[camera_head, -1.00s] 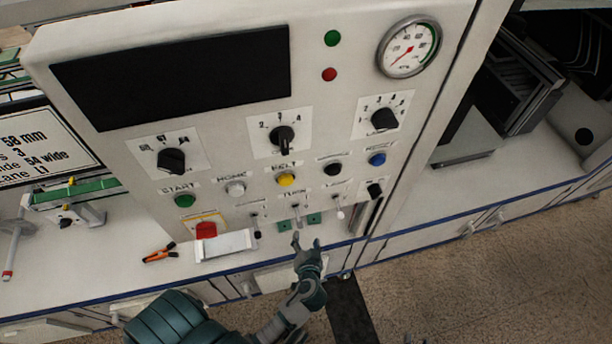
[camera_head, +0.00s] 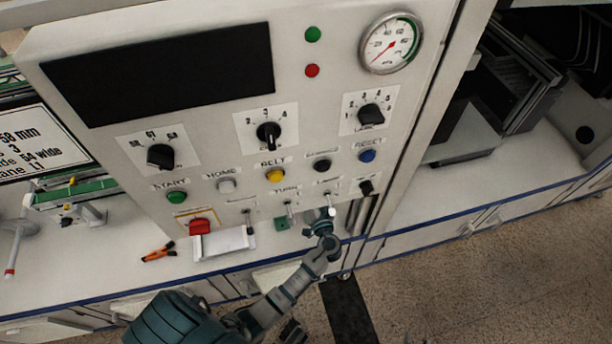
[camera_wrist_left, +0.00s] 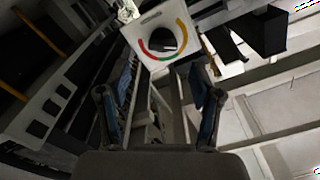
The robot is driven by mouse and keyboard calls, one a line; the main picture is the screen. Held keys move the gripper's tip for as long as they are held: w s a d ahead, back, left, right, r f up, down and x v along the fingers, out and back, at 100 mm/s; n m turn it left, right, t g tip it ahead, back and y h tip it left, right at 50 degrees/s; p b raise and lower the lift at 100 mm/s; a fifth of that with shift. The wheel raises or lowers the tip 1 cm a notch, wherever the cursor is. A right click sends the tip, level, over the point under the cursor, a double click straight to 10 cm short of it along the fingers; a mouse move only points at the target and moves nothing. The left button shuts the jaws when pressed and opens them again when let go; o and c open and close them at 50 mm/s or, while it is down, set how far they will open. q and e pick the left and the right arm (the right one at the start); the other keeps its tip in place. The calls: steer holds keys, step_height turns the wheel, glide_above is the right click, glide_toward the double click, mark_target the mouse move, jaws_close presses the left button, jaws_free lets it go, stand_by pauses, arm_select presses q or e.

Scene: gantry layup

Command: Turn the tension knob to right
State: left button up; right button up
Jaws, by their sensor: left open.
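A black knob (camera_wrist_left: 160,42) on a white plate with a red, yellow and green arc shows at the top middle of the left wrist view. It lies ahead of the fingers and apart from them. I cannot pick out this coloured dial in the head view. My left gripper (camera_head: 321,219) is at the lower right of the control panel (camera_head: 305,110), in front of the small toggle switches, and hides part of that area. In the left wrist view the left gripper (camera_wrist_left: 163,82) is open and empty, with the knob seen beyond the gap. My right gripper is not in view.
Three black rotary knobs, one of them the middle one (camera_head: 268,133), sit above the coloured push buttons. A red button (camera_head: 200,227), a white tray (camera_head: 224,243) and an orange clamp (camera_head: 158,252) are at the lower left. A pressure gauge (camera_head: 391,43) is at the top right.

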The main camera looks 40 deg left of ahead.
arm_select(q)
steer(key=x, duration=0.6)
steer(key=shift+s+a+f, duration=0.2)
steer(key=shift+s+a, duration=0.1)
steer(key=shift+a, duration=0.05)
steer(key=shift+d, duration=0.15)
steer(key=shift+d+r, duration=0.2)
steer(key=shift+d, duration=0.2)
steer(key=c, duration=0.8)
steer(key=shift+d, duration=0.1)
steer(key=c, duration=0.3)
steer(key=shift+c, duration=0.2)
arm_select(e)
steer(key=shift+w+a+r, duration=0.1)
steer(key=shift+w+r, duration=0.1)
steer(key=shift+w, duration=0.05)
